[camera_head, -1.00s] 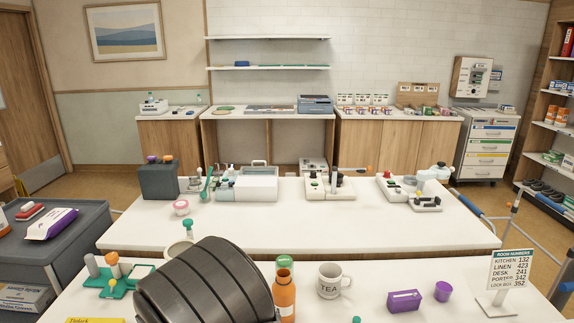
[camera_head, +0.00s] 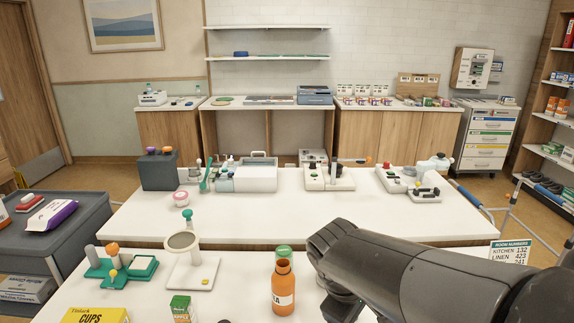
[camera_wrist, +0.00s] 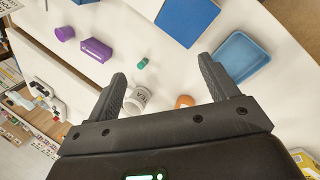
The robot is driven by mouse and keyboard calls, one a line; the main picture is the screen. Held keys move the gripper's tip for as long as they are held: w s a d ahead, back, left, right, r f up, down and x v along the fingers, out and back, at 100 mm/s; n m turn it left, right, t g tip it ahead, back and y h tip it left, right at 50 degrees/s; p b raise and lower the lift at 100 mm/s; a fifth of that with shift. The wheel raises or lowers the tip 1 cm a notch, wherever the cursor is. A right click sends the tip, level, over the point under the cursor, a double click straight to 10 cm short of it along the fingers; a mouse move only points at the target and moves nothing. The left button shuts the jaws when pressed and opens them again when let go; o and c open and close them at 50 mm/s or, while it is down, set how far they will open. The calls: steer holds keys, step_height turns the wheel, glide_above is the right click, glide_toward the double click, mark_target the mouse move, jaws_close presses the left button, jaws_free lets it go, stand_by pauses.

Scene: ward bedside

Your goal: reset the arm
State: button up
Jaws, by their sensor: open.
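My gripper (camera_wrist: 163,84) shows in the wrist view with its two dark fingers spread wide apart and nothing between them in its hold. It hangs above the white near table (camera_wrist: 185,65). A white mug (camera_wrist: 138,99) shows below and beyond the fingers, partly hidden by the left finger. In the head view my dark arm crosses the lower right and covers part of the near table; the fingers are not clearly visible there. An orange bottle (camera_head: 283,286) stands just left of the arm.
The near table also holds a green tray with pegs (camera_head: 120,268), a round-headed white stand (camera_head: 190,262) and a yellow cups box (camera_head: 95,315). In the wrist view are a purple box (camera_wrist: 95,50), a purple cup (camera_wrist: 64,33), a blue tray (camera_wrist: 240,57) and a blue panel (camera_wrist: 188,18).

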steer(key=s+d+r+m+t+y, duration=0.1)
steer(key=s+r+m+t+y, duration=0.2)
steer(key=s+r+m, duration=0.2)
steer(key=shift+s+d+m+t, duration=0.35)
steer(key=shift+s+m, duration=0.9)
steer(key=shift+m, duration=0.85)
